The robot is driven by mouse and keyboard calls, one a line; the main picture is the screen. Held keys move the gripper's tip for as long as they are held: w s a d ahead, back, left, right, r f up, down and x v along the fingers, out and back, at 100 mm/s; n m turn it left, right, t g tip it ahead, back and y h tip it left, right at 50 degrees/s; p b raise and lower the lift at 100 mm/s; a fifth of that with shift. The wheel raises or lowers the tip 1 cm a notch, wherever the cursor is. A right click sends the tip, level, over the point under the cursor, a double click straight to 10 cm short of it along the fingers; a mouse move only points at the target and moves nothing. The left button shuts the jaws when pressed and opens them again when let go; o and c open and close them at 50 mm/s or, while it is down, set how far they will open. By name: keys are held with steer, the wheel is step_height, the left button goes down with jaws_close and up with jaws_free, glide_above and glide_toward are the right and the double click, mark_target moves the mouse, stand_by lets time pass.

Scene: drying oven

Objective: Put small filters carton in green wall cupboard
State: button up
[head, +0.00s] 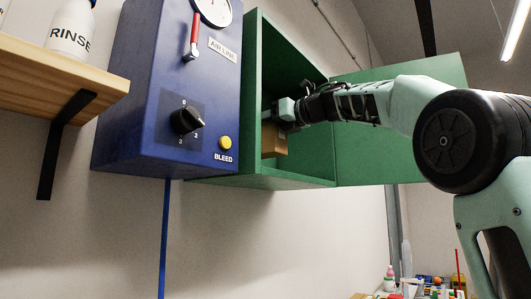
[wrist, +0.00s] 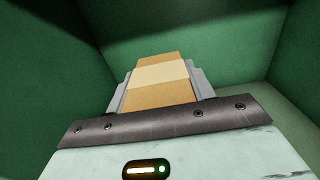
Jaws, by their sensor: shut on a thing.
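The green wall cupboard (head: 291,179) hangs on the wall with its door (head: 400,150) swung open to the right. My gripper (head: 270,125) reaches inside the cupboard. It is shut on the small filters carton (head: 272,140), a brown box. In the wrist view the carton (wrist: 160,72) sits between the two grey fingers of my gripper (wrist: 160,88), with a paler band across it. Green cupboard walls (wrist: 50,60) surround it there. I cannot tell whether the carton touches the cupboard floor. Its printed side is not visible.
A blue air line box (head: 150,110) with a gauge, a black knob and a yellow button is close on the cupboard's left. A wooden shelf (head: 60,72) with a rinse bottle (head: 70,30) is further left. Several items lie far below at the lower right.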

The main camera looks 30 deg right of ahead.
mark_target(268, 156)
steer(key=shift+f+b, duration=0.5)
steer(key=shift+f, duration=2.1)
steer(key=o, duration=1.1)
steer(key=shift+f, duration=0.1)
steer(key=shift+c, duration=0.2)
steer(key=shift+s, duration=0.1)
steer(key=b+v, duration=0.3)
steer(key=v, duration=0.9)
steer(key=shift+b, duration=0.3)
